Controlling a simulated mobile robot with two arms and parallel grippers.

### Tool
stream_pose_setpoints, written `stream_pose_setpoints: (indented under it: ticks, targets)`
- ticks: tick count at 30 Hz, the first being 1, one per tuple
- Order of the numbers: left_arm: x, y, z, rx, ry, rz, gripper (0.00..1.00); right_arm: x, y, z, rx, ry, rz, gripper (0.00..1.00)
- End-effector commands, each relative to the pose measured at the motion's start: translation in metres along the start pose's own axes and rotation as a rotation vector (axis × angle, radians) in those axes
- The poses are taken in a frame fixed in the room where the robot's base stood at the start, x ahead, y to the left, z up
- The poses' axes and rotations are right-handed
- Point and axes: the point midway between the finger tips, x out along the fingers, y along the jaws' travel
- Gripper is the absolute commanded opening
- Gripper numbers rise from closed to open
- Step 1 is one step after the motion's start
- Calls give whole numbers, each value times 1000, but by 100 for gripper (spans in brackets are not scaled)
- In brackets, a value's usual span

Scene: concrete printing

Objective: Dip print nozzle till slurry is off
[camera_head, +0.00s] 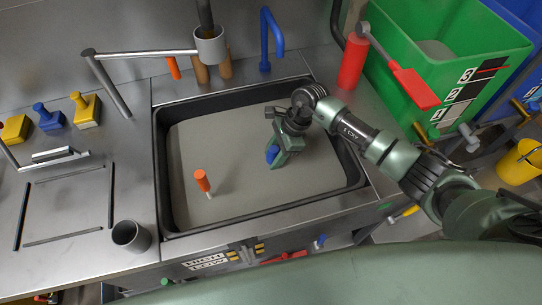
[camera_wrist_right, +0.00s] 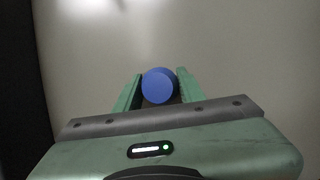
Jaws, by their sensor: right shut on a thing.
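My right gripper (camera_head: 279,157) is over the right half of the black-rimmed sink basin (camera_head: 163,190), pointing down. It is shut on a blue round-ended piece (camera_head: 272,154). In the right wrist view this blue end (camera_wrist_right: 158,85) sits between the two green fingers. The rest of the held piece is hidden, so I cannot tell whether it is the nozzle, whether slurry clings to it, or whether it touches the surface. The basin has a flat grey fill (camera_head: 240,185). An orange-handled tool (camera_head: 202,181) stands tilted in the fill at left. My left gripper is not in view.
A grey cup (camera_head: 131,236) stands on the counter at front left. A blue tap (camera_head: 270,40) and a grey pipe (camera_head: 150,53) are behind the basin. A red cylinder (camera_head: 353,62) and a green bin (camera_head: 455,45) stand at right. The basin's middle is clear.

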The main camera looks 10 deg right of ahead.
Motion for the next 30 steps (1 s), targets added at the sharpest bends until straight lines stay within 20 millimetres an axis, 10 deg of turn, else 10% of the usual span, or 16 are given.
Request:
stream_pose_setpoints:
  ticks: [30]
  targets:
    - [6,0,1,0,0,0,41,6,0,14,0,0,-1,0]
